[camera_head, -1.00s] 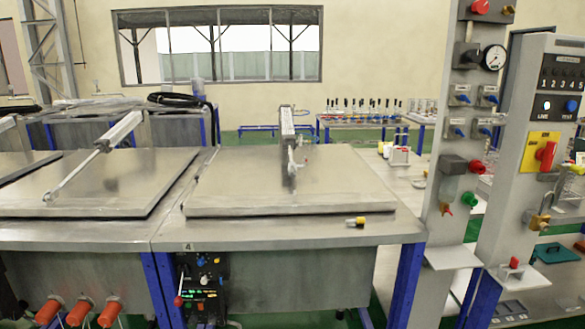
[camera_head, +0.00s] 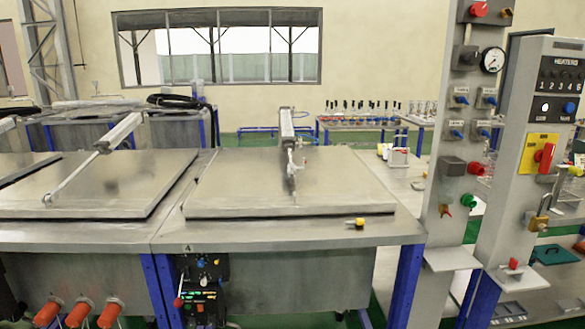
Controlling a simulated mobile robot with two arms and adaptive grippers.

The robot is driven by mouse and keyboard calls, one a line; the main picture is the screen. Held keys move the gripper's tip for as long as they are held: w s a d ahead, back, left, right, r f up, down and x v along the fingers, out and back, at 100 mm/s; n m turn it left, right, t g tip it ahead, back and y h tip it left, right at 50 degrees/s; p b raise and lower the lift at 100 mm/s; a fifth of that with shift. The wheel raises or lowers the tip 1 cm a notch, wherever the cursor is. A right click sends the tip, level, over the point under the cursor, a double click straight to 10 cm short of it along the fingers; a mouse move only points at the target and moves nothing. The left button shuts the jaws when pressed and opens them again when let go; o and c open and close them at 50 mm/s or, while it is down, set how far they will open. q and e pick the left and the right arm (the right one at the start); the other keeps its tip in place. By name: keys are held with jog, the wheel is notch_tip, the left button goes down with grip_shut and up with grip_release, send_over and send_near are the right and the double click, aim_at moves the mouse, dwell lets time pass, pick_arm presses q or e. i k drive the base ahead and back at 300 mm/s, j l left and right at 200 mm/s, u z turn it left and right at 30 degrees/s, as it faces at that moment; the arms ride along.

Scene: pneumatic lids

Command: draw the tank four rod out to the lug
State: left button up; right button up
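Tank four (camera_head: 300,232) carries a "4" label (camera_head: 188,247) on its front edge and a closed flat grey lid (camera_head: 240,185). Its pneumatic cylinder (camera_head: 287,124) is mounted at the back and points toward me over the lid. The rod end (camera_head: 292,165) is small and shows near the middle of the lid. I cannot tell a separate lug there, or whether the rod end touches one. A small yellow-ended piece (camera_head: 355,222) lies on the front rim. Neither of my grippers is in view.
The neighbouring tank's cylinder (camera_head: 122,132) reaches its lid (camera_head: 100,182) on the left. A control panel (camera_head: 202,285) hangs below tank four's front. Grey posts with a gauge (camera_head: 493,59), valves and a red switch (camera_head: 545,155) stand at the right. Orange-handled parts (camera_head: 78,312) stick out lower left.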

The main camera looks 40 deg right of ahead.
aim_at(291, 167)
jog(key=i+l+z, duration=0.15)
jog(key=i+l, duration=0.3)
jog(key=l, duration=0.15)
jog(key=i+l+z, duration=0.15)
jog(key=i+l, duration=0.3)
